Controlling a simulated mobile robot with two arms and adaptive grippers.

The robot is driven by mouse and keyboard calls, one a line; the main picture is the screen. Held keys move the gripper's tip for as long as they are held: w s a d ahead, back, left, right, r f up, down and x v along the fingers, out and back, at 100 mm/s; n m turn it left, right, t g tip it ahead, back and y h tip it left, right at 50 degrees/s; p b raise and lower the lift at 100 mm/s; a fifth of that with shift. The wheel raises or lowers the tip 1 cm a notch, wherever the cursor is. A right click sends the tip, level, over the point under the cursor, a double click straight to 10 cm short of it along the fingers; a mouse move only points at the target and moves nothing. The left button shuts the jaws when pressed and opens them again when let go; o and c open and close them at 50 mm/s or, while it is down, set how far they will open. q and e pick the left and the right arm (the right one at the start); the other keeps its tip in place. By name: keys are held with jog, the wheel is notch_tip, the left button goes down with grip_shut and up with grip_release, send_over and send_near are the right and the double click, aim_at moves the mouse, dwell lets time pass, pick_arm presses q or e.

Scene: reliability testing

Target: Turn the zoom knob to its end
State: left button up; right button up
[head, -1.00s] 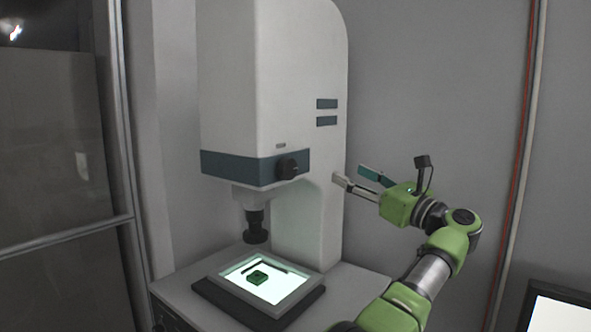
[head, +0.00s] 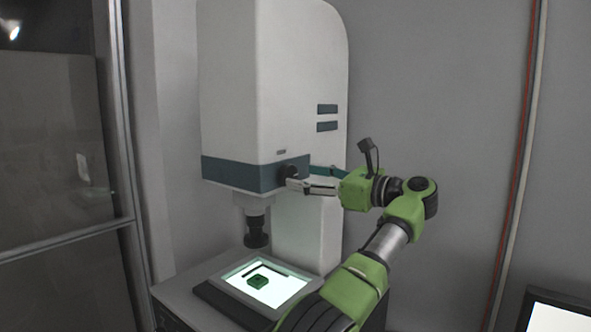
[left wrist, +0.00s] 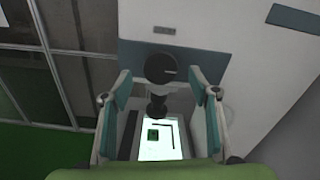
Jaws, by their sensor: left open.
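The zoom knob (head: 290,170) is a black round knob on the teal band of the tall white microscope (head: 255,90). In the left wrist view the knob (left wrist: 160,68) shows face on, with a pale mark at its right side. My left gripper (head: 303,177) is open in front of the knob, partly covering it in the head view. In the left wrist view its two teal-padded fingers (left wrist: 159,76) stand to the left and right of the knob, with a gap on each side. I cannot tell how deep the knob lies between the fingertips. My right gripper is not in view.
Below the knob is the black lens (head: 255,226) above a lit stage (head: 303,284). A small green block (head: 258,281) and a dark bar lie on the stage. A glass partition (head: 60,150) stands at the left. A monitor (head: 560,315) is at the lower right.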

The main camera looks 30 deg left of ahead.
aim_at(292, 174)
pick_arm(q)
jog(key=shift+w+a+p, duration=0.15)
jog(key=shift+a+p, duration=0.45)
jog(key=shift+a, duration=1.3)
jog(key=c, duration=1.1)
